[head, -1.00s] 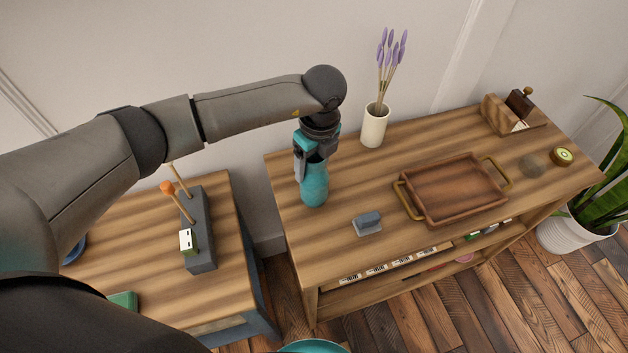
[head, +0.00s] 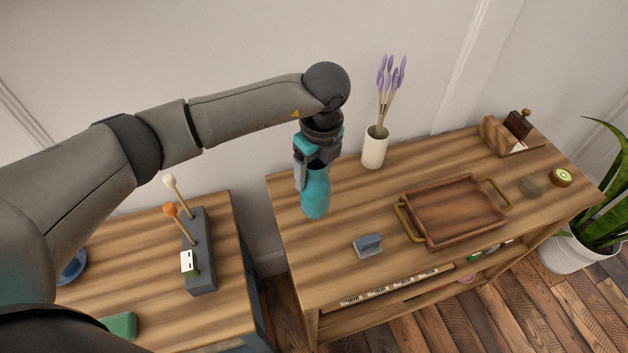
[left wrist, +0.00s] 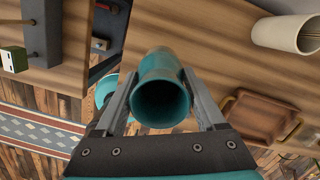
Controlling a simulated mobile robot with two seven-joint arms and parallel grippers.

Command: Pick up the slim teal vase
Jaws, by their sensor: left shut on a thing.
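The slim teal vase (head: 316,195) is upright at the left end of the wooden console table (head: 300,255). My left gripper (head: 317,168) comes down on it from above and is shut on its upper part. In the left wrist view the vase's open mouth (left wrist: 160,102) faces the camera, with a finger of my left gripper (left wrist: 163,108) on each side. I cannot tell whether the vase's base touches the table top. My right gripper is in neither view.
A white vase with lavender (head: 375,147) stands close to the right of the gripper. A wooden tray (head: 455,210) and a small grey-blue block-like object (head: 368,245) lie on the table. A lower side table (head: 130,270) with a grey peg block (head: 198,265) stands left across a gap.

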